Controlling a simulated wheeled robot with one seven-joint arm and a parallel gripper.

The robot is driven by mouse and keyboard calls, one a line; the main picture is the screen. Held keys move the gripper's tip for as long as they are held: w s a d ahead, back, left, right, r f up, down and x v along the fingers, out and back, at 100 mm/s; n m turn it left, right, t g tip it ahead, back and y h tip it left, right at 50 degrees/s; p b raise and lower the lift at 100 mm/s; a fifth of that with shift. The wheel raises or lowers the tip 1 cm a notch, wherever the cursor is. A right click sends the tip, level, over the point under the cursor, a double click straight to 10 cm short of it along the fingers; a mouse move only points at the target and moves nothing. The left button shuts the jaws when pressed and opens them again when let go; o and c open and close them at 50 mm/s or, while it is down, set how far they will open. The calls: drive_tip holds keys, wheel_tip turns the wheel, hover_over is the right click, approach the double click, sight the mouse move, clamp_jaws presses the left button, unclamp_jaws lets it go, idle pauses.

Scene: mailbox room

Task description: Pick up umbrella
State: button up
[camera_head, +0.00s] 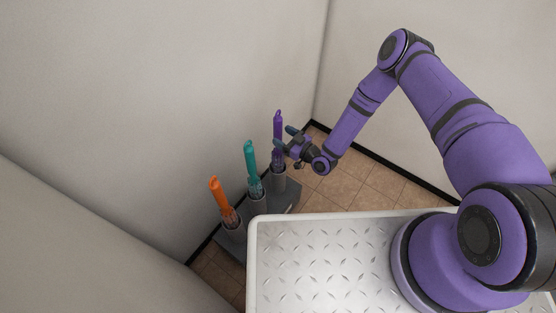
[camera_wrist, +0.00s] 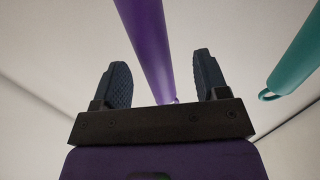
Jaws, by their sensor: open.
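Three closed umbrellas stand upright in a grey stand (camera_head: 232,238) in the head view: an orange one (camera_head: 222,200), a teal one (camera_head: 252,168) and a purple one (camera_head: 277,128). My gripper (camera_head: 286,138) is at the purple umbrella, level with its upper part. In the wrist view my gripper (camera_wrist: 160,85) is open, and the purple umbrella (camera_wrist: 145,40) shows between its two fingers, with gaps on both sides. The teal umbrella (camera_wrist: 296,60) is to the right, outside the fingers. I cannot tell the exact depth of the purple umbrella between the fingers.
The stand is on the tiled floor (camera_head: 370,190) in a corner, close to the pale wall (camera_head: 150,90). A second wall (camera_head: 470,50) is behind my arm. My own metal-topped base is at the front, near the stand. Tiled floor right of the stand is clear.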

sight(274, 129)
drive_tip(key=shift+w+x, duration=0.25)
drive_tip(key=shift+x, duration=2.35)
drive_tip(key=shift+d+f, duration=0.1)
drive_tip(key=shift+d, duration=0.1)
clamp_jaws()
